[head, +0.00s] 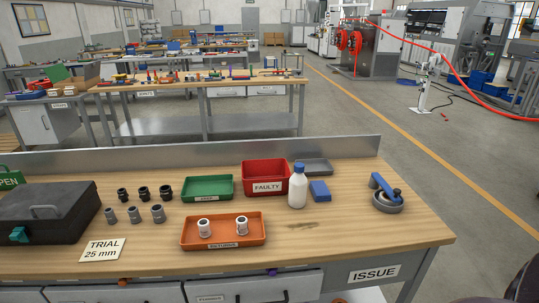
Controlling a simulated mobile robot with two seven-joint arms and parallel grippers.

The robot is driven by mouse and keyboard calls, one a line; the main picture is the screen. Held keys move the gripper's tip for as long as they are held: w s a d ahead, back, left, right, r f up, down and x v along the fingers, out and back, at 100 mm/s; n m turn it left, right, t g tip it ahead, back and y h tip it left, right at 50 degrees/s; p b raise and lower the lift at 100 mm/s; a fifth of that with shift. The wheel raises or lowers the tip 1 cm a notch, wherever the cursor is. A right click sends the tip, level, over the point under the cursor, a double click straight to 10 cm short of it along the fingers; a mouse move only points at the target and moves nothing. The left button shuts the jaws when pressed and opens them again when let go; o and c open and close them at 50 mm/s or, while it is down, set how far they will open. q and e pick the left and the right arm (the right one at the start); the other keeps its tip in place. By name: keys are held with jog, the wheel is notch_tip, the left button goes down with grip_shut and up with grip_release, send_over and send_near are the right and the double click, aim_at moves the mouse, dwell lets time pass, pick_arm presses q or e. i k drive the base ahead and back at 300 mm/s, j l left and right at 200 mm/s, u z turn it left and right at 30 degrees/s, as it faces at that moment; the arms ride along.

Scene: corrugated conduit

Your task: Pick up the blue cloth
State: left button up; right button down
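A small blue folded item (320,191), which looks like the blue cloth, lies flat on the wooden bench top (330,240). It is just right of a white bottle with a blue cap (297,188) and in front of a grey tray (316,167). Its top shows clearly and nothing lies on it. Neither of my grippers can be made out in the head view.
A red FAULTY bin (266,176), green tray (207,188) and orange tray with two pale fittings (223,231) stand left of the bottle. A grey round device with a blue handle (387,195) stands right. Bench between is clear; a low metal backboard (200,156) runs behind.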

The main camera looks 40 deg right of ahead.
aim_at(319, 191)
jog(key=k+z, duration=0.15)
jog(key=z, duration=1.4)
jog(key=i+l+u, duration=0.2)
jog(key=l+u, duration=0.3)
jog(key=l, duration=1.4)
jog(key=k+l+u, duration=0.1)
jog(key=l+u, duration=0.35)
jog(key=l, duration=1.4)
